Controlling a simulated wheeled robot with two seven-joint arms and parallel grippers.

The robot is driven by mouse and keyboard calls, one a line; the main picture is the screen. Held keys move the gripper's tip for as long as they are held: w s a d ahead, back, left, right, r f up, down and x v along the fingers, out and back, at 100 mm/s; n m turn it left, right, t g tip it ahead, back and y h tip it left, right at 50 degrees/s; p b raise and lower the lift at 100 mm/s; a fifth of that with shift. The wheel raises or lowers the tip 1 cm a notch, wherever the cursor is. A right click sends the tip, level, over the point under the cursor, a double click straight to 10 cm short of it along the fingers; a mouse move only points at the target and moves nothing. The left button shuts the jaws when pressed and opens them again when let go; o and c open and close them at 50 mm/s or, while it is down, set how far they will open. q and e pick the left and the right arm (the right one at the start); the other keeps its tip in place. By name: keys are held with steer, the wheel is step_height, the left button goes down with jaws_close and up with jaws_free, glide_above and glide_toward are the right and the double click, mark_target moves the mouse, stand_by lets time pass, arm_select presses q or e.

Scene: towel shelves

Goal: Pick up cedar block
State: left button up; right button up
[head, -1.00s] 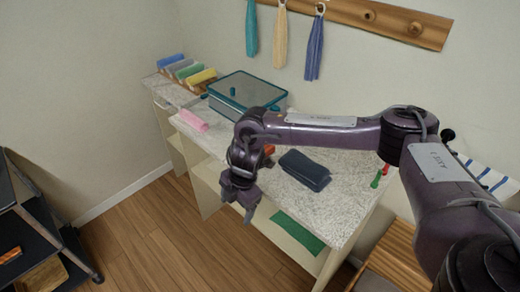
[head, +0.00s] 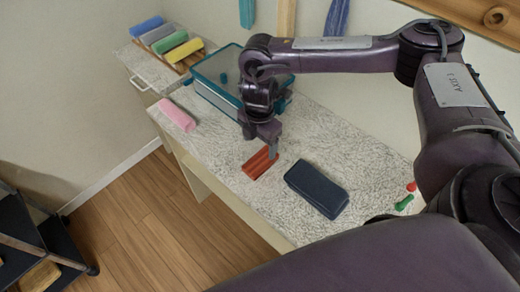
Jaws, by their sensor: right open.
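The reddish-brown block, which I take as the cedar block (head: 259,164), lies on the speckled counter (head: 225,150) near its front edge. My right gripper (head: 262,145) is open and points down just above and behind the block. One fingertip shows close to the block's far right end. I cannot tell whether it touches. Nothing is held in the jaws. My left gripper is out of view.
A dark blue case (head: 316,188) lies just right of the block. A teal-edged clear box (head: 212,80) stands behind the gripper. A pink roll (head: 177,114) lies to the left. Small red and green items (head: 405,202) lie at the right.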

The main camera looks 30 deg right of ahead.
mark_target(261, 160)
steer(key=shift+s+a+f+p, duration=0.1)
steer(key=shift+s+f+p, duration=0.3)
steer(key=shift+f, duration=0.2)
steer(key=shift+s+a+f+p, duration=0.1)
steer(key=shift+s+f+p, duration=0.3)
steer(key=shift+f, duration=0.15)
step_height(261, 160, down, 3)
steer(key=shift+w+d+p, duration=0.1)
steer(key=shift+w+p, duration=0.05)
steer(key=shift+p, duration=0.25)
steer(key=shift+w+f, duration=0.15)
steer(key=shift+f, duration=0.45)
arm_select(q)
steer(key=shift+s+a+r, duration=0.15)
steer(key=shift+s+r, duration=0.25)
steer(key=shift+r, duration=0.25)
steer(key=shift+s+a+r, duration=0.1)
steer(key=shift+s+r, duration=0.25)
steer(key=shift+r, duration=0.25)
arm_select(e)
steer(key=c, duration=1.1)
steer(key=shift+o, duration=0.2)
steer(key=shift+r, duration=0.1)
